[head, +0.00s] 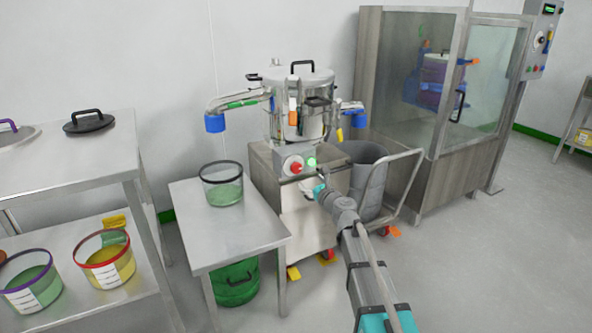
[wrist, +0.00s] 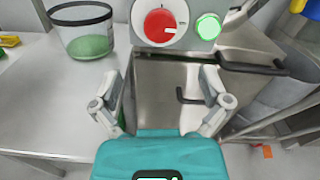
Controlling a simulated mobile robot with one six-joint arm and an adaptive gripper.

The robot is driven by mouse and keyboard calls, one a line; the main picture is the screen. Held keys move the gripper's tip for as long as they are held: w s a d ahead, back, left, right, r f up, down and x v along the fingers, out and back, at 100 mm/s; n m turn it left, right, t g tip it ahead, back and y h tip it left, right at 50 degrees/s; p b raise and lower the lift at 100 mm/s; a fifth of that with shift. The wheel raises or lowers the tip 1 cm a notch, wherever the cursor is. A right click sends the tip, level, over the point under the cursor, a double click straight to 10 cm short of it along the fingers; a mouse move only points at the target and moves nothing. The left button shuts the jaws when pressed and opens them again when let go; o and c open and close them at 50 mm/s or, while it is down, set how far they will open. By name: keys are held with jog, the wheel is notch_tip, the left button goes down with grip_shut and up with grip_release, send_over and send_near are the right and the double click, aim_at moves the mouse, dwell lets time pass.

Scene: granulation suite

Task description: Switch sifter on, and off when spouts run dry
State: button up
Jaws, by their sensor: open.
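The sifter (head: 301,88), a round steel vessel with a black-handled lid, stands on a steel cabinet. Its control box has a red rotary knob (wrist: 160,25) and a green lamp (wrist: 208,27) that looks lit; the knob's white mark points right. The left spout's blue end (head: 215,123) is above a clear tub (head: 222,184) holding green granules. The right spout's blue end (head: 358,119) is above a grey bin (head: 370,182). I can make out no falling stream at either spout. My gripper (wrist: 159,78) is open and empty, just below and apart from the knob.
The tub stands on a small steel table (head: 232,245) left of the sifter. A cart handle (head: 405,180) juts out right of it. A glazed cabinet (head: 440,100) stands at the right. A green bin (head: 236,284) sits under the table. The floor at front right is clear.

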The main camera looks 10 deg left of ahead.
aim_at(297, 170)
jog(key=x, duration=1)
jog(key=shift+w+a, duration=0.15)
jog(key=c, duration=1.1)
jog(key=shift+c, duration=0.2)
